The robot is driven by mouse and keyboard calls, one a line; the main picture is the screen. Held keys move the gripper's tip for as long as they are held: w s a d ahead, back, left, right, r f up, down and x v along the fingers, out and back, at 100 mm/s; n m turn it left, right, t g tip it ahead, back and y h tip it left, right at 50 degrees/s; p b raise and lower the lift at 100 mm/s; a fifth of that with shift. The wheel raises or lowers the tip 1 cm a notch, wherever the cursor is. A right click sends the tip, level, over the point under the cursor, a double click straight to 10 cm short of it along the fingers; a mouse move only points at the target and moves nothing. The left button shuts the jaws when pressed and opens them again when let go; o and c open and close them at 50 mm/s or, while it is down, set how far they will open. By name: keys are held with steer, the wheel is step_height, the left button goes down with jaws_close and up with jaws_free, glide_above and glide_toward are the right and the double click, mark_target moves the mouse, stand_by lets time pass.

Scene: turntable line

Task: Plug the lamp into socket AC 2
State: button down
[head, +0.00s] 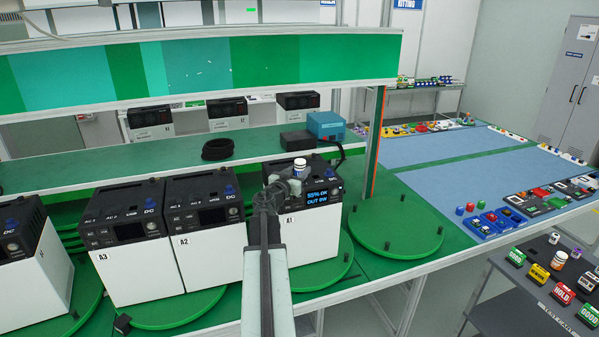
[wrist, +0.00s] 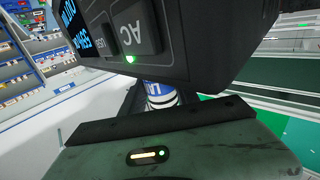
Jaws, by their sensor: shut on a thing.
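My gripper (head: 280,190) is in front of the upper front of station A1 (head: 310,232), left of its lit display (head: 318,197). In the wrist view it is shut on a white plug with a blue band lettered "LA" (wrist: 160,93). The plug's far end is hidden by the black panel, so I cannot tell whether it touches. A block marked AC (wrist: 128,30) with a green light shows there, its number unseen. In the head view a small white cylinder (head: 300,168) shows by my gripper.
Station A3 (head: 135,265) stands left of A2. An empty green turntable (head: 395,225) is to the right. A shelf (head: 100,173) behind holds a black coil (head: 217,149) and a blue box (head: 326,125). A cart with labelled blocks (head: 540,290) stands at the lower right.

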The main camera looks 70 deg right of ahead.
steer(key=shift+f, duration=0.25)
steer(key=c, duration=0.8)
jaws_free()
steer(key=shift+r, duration=0.1)
steer(key=shift+c, duration=0.2)
steer(key=a, duration=0.8)
steer(key=shift+w, duration=0.35)
steer(key=shift+d, duration=0.15)
